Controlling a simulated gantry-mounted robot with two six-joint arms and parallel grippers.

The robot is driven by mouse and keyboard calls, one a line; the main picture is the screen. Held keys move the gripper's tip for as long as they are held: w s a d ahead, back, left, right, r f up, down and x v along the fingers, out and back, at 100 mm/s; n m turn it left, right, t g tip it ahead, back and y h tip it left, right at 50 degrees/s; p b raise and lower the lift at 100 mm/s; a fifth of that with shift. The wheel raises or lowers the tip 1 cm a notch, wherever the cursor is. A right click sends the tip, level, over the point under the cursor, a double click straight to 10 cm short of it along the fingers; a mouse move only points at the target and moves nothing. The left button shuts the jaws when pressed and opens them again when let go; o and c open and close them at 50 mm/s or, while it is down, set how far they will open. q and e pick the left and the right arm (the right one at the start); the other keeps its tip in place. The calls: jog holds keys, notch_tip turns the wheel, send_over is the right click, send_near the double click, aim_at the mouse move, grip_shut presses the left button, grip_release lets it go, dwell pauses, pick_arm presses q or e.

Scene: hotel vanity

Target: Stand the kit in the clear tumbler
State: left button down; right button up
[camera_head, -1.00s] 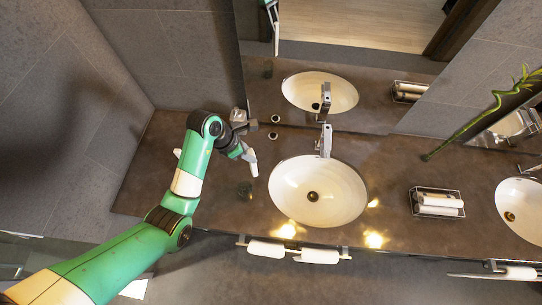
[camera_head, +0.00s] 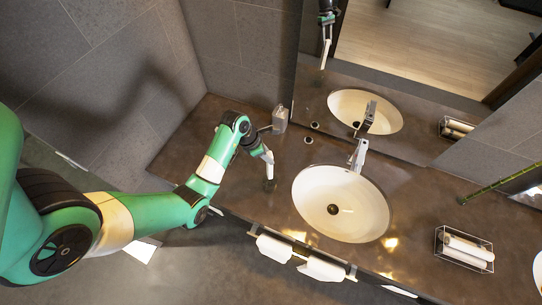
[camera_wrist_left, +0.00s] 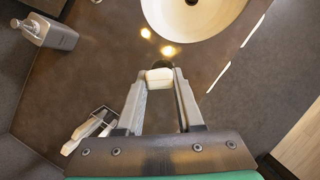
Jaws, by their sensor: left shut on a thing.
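My left gripper (camera_head: 263,151) is shut on a small white kit (camera_head: 269,157), which points down towards the counter. In the left wrist view the kit (camera_wrist_left: 159,78) sits between the two fingertips. A dark-looking see-through tumbler (camera_head: 269,185) stands on the brown counter, close to the kit's lower end in the head view. I cannot tell whether the kit's tip is above the tumbler or just inside its rim. In the left wrist view the kit hides most of what lies behind it. My right gripper is not in view.
A white basin (camera_head: 341,204) with a chrome tap (camera_head: 357,155) lies to the right. A soap dispenser (camera_head: 279,119) stands behind the gripper. A metal holder with white pieces (camera_wrist_left: 92,130) shows in the wrist view. A wire rack of rolled towels (camera_head: 464,249) stands farther right.

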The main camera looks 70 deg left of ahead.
pick_arm(q)
notch_tip(320, 180, down, 10)
jog(key=b, duration=1)
jog(key=shift+f, duration=0.15)
dwell(0.3)
jog(key=shift+c, duration=2.3)
grip_release()
jog(key=p+v, duration=0.4)
jog(key=v, duration=0.7)
jog(key=shift+r, duration=0.3)
jog(key=shift+s, duration=0.15)
